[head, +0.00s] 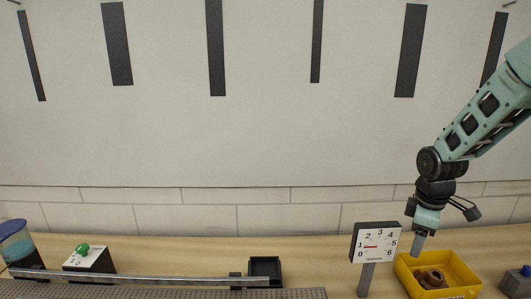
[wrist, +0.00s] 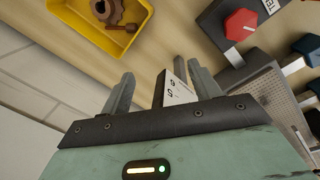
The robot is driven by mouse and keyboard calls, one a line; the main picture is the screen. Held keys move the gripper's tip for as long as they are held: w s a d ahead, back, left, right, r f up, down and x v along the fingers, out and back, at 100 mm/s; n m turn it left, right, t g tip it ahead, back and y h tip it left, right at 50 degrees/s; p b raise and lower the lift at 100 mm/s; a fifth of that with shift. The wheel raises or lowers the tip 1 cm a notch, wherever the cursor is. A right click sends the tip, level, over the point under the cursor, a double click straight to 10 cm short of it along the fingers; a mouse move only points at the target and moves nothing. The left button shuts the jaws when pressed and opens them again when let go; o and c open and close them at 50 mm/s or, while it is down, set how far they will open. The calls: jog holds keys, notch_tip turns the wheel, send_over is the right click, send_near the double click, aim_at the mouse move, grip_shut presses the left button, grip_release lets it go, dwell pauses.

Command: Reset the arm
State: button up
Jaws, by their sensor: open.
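My gripper (head: 418,245) hangs from my green arm at the right of the head view, fingers pointing down. It is above and near the yellow bin and just right of the dial gauge (head: 376,243). In the wrist view my gripper (wrist: 160,72) has its two fingers apart. A corner of the white numbered gauge face (wrist: 177,92) shows between them, farther off; I see no object gripped.
The yellow bin (head: 467,287) holds brown gear-like parts (head: 431,278); the bin also shows in the wrist view (wrist: 82,35). A small black tray (head: 265,268), a metal rail (head: 150,279) and a green-knobbed box (head: 90,261) are leftward. A red knob (wrist: 240,24) shows in the wrist view.

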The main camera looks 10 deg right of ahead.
jog(key=s+a+r+m+t, duration=0.2)
jog(key=s+a+r+m, duration=0.3)
jog(key=s+a+m, duration=0.55)
jog(key=s+a+f+n+g+b, duration=0.1)
jog(key=s+a+f+n+b, duration=0.1)
jog(key=s+a, duration=0.5)
jog(key=s+a+f+n+g+y+b, duration=0.1)
jog(key=s+a+n+b, duration=0.3)
jog(key=a, duration=0.8)
jog(key=s+f+n, duration=0.1)
jog(key=s+n, duration=0.1)
jog(key=s, duration=0.1)
jog(key=shift+s+n+g, duration=0.35)
jog(key=shift+g, duration=0.05)
jog(key=shift+a, duration=0.1)
